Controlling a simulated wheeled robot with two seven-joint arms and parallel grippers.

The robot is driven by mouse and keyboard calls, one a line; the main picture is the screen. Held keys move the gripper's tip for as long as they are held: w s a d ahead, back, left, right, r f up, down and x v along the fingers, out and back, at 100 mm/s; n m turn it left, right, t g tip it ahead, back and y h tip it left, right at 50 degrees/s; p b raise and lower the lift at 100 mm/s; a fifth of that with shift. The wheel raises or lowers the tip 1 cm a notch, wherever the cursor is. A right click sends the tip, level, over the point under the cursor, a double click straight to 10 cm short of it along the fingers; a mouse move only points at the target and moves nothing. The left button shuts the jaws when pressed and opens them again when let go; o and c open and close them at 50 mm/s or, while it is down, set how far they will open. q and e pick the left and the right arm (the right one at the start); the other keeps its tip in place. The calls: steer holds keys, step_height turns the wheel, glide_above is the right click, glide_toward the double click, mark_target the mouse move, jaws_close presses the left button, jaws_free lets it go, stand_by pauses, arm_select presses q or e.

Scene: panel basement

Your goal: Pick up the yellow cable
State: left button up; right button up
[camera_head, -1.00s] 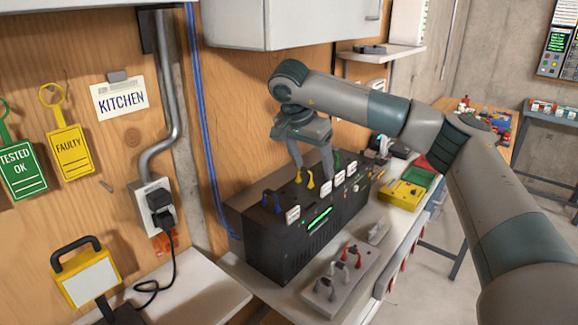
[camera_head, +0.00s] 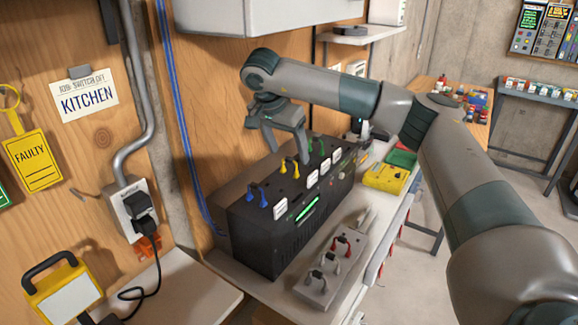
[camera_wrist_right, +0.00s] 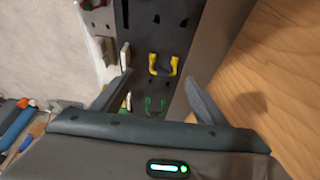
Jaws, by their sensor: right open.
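The yellow cable (camera_head: 295,169) is a short loop standing on top of a black box (camera_head: 262,245), between a blue cable (camera_head: 263,195) and a green cable (camera_head: 321,148). My right gripper (camera_head: 286,150) is open and empty, above and just behind the yellow cable in the head view. In the right wrist view the yellow cable (camera_wrist_right: 175,64) shows ahead of the open fingers (camera_wrist_right: 160,84), between their lines, with the green cable (camera_wrist_right: 154,105) nearer. No contact with the cable is visible. My left gripper is out of view.
White labels (camera_head: 312,179) stand along the box top beside the cables. A grey block with red and grey loops (camera_head: 330,270) lies in front of the box. A yellow case (camera_head: 385,179) is to the right. The wooden wall (camera_head: 200,110) is close behind.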

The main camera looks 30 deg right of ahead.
mark_target(289, 158)
steer(key=shift+d+f, duration=0.1)
steer(key=shift+f, duration=0.1)
steer(key=shift+w+d+f+p, duration=0.2)
steer(key=shift+f+p, duration=0.5)
steer(key=shift+p, duration=0.25)
steer(key=p+x, duration=0.1)
steer(key=x, duration=0.1)
steer(key=shift+w+f+p, duration=0.1)
steer(key=shift+f+p, duration=0.25)
steer(key=shift+p, duration=0.05)
steer(key=shift+w+d+f, duration=0.1)
steer(key=shift+d+f, duration=0.05)
steer(key=shift+f, duration=0.35)
steer(key=c, duration=1.1)
